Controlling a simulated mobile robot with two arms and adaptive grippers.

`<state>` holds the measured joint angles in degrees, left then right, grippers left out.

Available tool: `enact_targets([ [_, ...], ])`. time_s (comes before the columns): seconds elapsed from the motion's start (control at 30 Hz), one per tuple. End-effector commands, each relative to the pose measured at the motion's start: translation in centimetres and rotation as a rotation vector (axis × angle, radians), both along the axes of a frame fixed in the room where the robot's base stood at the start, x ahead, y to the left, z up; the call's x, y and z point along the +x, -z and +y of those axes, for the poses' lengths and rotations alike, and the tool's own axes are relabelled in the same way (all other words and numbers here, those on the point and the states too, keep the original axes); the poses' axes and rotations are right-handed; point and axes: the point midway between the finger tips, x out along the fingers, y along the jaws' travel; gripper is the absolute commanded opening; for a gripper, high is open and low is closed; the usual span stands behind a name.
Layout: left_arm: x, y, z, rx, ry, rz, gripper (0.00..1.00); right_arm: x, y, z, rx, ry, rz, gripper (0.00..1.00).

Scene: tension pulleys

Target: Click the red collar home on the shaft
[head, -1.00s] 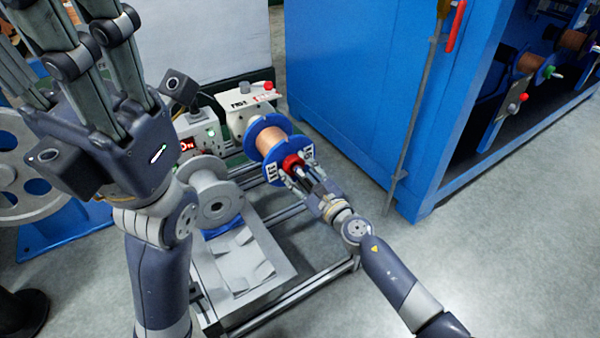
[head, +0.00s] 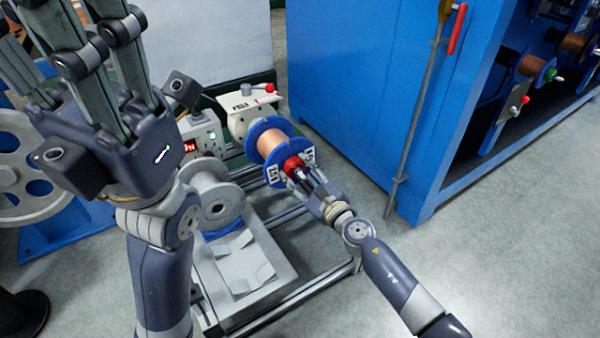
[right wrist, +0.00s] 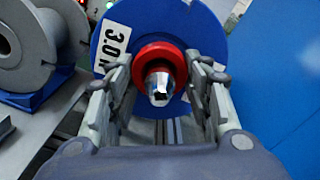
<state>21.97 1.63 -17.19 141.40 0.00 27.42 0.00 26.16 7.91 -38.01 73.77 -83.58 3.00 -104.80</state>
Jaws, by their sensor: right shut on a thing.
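The red collar (head: 294,166) sits around the shaft at the front face of the copper-wire spool (head: 271,144) with blue flanges. In the right wrist view the collar (right wrist: 158,55) rings the shiny metal shaft end (right wrist: 160,88), in front of the blue flange (right wrist: 205,40). My right gripper (head: 299,175) is shut on the collar, with its fingers on both sides in the wrist view (right wrist: 160,68). How closely the collar meets the flange is hard to tell. My left gripper (head: 75,20) is raised at upper left, empty, its fingers spread and tips partly cut off.
A grey empty spool (head: 215,195) stands left of the copper spool, above a grey tray (head: 240,270). A control box (head: 205,130) with a red display is behind. A large blue cabinet (head: 365,100) stands to the right. The floor at lower right is clear.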

Motion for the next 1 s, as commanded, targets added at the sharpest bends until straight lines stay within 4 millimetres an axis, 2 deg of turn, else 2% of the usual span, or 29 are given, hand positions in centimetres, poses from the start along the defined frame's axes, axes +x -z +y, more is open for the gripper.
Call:
enact_targets([
  [0.17, 0.0, 0.0, 0.0, 0.001, 0.000, -0.001, 0.40, 0.2, -0.3, 0.0, 0.001, 0.002, -0.004, 0.23],
  [0.2, 0.0, 0.0, 0.0, 0.001, 0.000, -0.001, 0.40, 0.2, -0.3, 0.0, 0.001, 0.002, -0.004, 0.55],
  [0.27, -0.1, 0.0, 0.0, 0.000, 0.000, -0.002, 0.40, 0.1, -0.3, 0.0, 0.001, 0.002, -0.004, 0.69],
  [0.77, -0.2, 0.0, 0.1, 0.000, -0.001, -0.004, 0.40, -0.2, -0.3, -0.3, -0.003, 0.001, -0.007, 0.69],
  [1.0, -0.2, 0.0, 0.0, 0.000, -0.001, -0.004, 0.40, -1.9, -0.2, -1.6, -0.006, -0.002, -0.009, 0.69],
])
